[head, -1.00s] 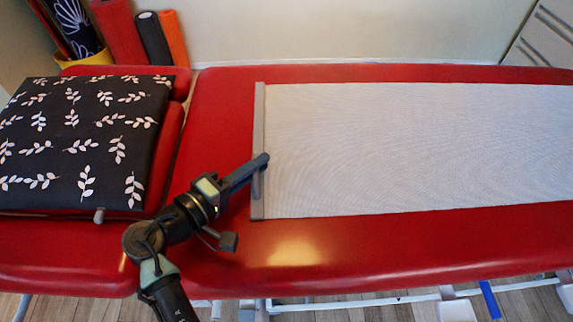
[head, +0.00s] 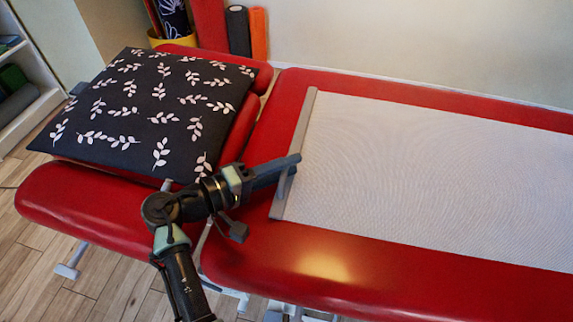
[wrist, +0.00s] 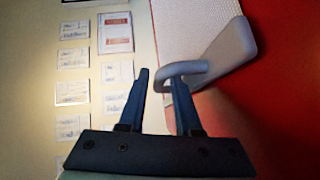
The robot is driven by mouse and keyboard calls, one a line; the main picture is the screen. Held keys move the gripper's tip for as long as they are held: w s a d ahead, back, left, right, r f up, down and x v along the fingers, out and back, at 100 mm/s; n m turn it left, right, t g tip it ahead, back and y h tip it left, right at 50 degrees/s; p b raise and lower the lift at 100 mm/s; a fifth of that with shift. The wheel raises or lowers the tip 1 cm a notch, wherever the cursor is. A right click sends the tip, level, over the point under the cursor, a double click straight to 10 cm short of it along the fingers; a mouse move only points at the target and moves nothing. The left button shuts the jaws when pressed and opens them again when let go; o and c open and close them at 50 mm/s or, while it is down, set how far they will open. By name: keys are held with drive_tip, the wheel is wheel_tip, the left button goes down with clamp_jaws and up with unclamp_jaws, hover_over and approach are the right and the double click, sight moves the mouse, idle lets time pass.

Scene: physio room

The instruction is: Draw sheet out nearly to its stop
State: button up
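A pale grey sheet (head: 430,165) lies flat on the red couch. A grey end bar (head: 304,135) runs along its left edge. A small loop handle (wrist: 190,68) on the bar shows in the wrist view. My gripper (head: 290,168) is at the bar's near half in the head view. In the wrist view, my gripper (wrist: 160,78) has one finger through the loop and the other outside it, with the handle's outer side between them. In the head view my fingers hide most of the handle.
A dark leaf-patterned cushion (head: 150,110) lies on the couch's left section, close to my arm. Bare red couch (head: 330,262) lies in front of the sheet. Foam rollers (head: 238,32) stand behind, and a shelf (head: 30,100) stands at far left.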

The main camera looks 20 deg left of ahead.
drive_tip(key=shift+o, duration=0.6)
drive_tip(key=shift+s+a+r, duration=0.1)
drive_tip(key=p+v, duration=0.2)
drive_tip(key=v, duration=1)
drive_tip(key=shift+s+a, duration=0.2)
drive_tip(key=shift+s, duration=0.05)
